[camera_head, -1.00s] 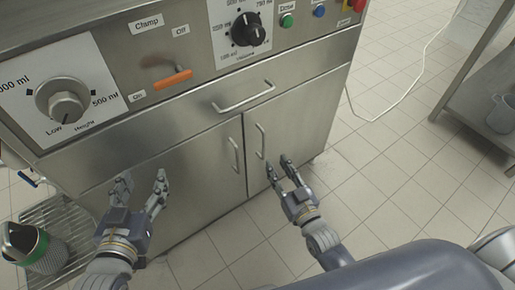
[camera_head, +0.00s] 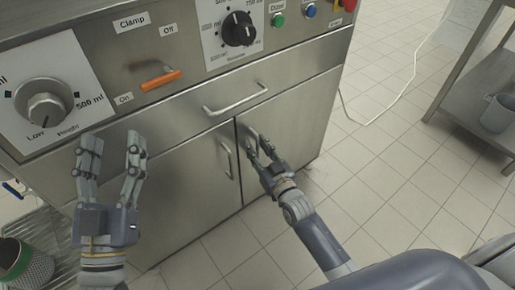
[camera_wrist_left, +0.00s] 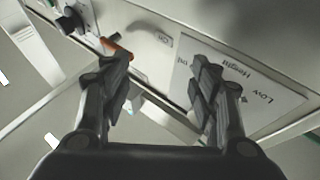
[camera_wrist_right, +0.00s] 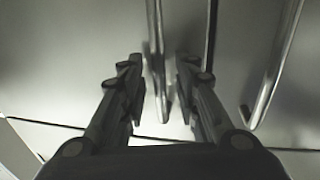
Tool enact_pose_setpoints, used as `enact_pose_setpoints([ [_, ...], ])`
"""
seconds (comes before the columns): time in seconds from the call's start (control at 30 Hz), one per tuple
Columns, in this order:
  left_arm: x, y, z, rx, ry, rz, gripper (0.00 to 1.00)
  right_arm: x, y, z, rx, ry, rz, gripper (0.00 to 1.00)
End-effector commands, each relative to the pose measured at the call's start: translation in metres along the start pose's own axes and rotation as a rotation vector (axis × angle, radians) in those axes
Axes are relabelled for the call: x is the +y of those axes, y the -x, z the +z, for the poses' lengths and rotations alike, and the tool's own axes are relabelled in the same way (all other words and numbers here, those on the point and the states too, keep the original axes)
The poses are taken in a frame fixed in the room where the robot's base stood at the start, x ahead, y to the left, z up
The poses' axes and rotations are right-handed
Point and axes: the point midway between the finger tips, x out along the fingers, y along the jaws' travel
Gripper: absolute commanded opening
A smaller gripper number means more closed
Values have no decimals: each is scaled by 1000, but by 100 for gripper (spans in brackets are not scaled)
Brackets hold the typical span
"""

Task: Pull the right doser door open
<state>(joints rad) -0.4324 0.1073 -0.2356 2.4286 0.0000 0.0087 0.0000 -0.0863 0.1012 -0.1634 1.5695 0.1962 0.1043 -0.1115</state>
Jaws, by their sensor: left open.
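The right doser door (camera_head: 300,125) is a steel cabinet door on the machine's front and looks shut. Its vertical bar handle (camera_wrist_right: 157,60) stands between the two fingers of my right gripper (camera_wrist_right: 157,80) in the right wrist view. The fingers are spread, with a gap showing on each side of the bar. In the head view, my right gripper (camera_head: 262,148) is at this handle and hides part of it. My left gripper (camera_head: 112,155) is open and empty in front of the left part of the machine, below the height dial (camera_head: 46,109).
The left door's handle (camera_head: 226,160) is close beside, left of the door seam. A horizontal drawer handle (camera_head: 235,98) sits above. An orange clamp lever (camera_head: 160,80) is on the panel. A cup (camera_head: 24,262) stands at lower left. The tiled floor (camera_head: 370,190) to the right is clear.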

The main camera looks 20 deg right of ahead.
Motion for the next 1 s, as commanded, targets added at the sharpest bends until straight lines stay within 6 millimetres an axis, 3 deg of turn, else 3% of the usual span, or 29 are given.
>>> enact_pose_setpoints([
  [0.33,0,0,-3,17,1,1,56,0,-2,0,-1,0,0,29],
  [0.47,0,0,-3,16,1,1,56,0,-2,0,-1,0,0,0],
  [0.83,0,-1,-1,2,1,1,56,0,2,0,-1,2,-7,0],
  [1.0,-4,2,20,-115,-4,-7,56,1,17,0,-4,4,-33,0],
])
